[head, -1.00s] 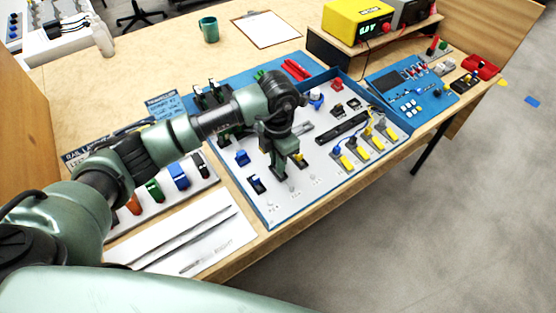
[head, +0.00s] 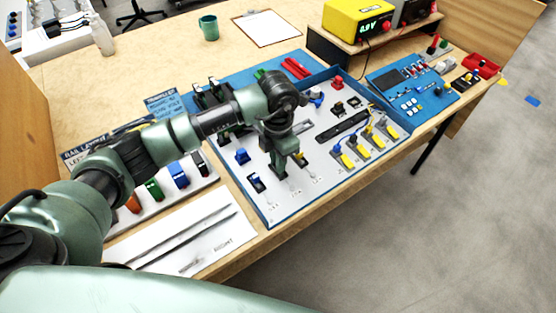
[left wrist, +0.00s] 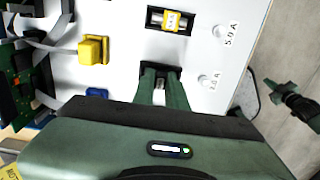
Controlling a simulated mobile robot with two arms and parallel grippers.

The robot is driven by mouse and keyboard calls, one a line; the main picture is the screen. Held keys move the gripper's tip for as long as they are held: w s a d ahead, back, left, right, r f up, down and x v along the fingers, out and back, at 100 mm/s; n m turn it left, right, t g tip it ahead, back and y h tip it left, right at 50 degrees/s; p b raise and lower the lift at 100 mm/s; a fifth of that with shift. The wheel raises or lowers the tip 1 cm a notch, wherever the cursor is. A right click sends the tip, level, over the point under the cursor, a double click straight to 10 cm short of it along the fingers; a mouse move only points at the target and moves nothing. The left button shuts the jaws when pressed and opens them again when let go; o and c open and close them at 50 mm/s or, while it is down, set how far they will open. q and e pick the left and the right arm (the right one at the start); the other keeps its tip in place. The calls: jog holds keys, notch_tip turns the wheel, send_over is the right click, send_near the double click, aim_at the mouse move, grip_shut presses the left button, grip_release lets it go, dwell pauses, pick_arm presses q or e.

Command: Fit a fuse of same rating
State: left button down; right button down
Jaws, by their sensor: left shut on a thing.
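My left gripper (left wrist: 160,92) is shut, with its fingertips down at a dark fuse holder (left wrist: 147,68) on the white panel (left wrist: 125,50). The fuse between the fingertips is mostly hidden, and I cannot tell how deep it sits. In the head view the left gripper (head: 280,172) points down over the panel's front part. A second holder with a yellow fuse (left wrist: 171,21) lies beside it; this fuse also shows in the head view (head: 300,158). Rating labels, one reading 5.0 A (left wrist: 231,34), are by the holders. A dark green and black part, apparently my right gripper (left wrist: 287,97), shows over the floor.
A yellow connector (left wrist: 93,49) and a blue part (left wrist: 97,92) stand close to the left gripper. A blue control board (head: 410,90) is at right.

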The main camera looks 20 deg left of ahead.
pick_arm(q)
jog(key=shift+f, duration=0.1)
jog(key=c, duration=1)
grip_release()
jog(key=shift+c, duration=0.2)
jog(key=shift+r+p, duration=2.15)
jog(key=shift+r, duration=1.4)
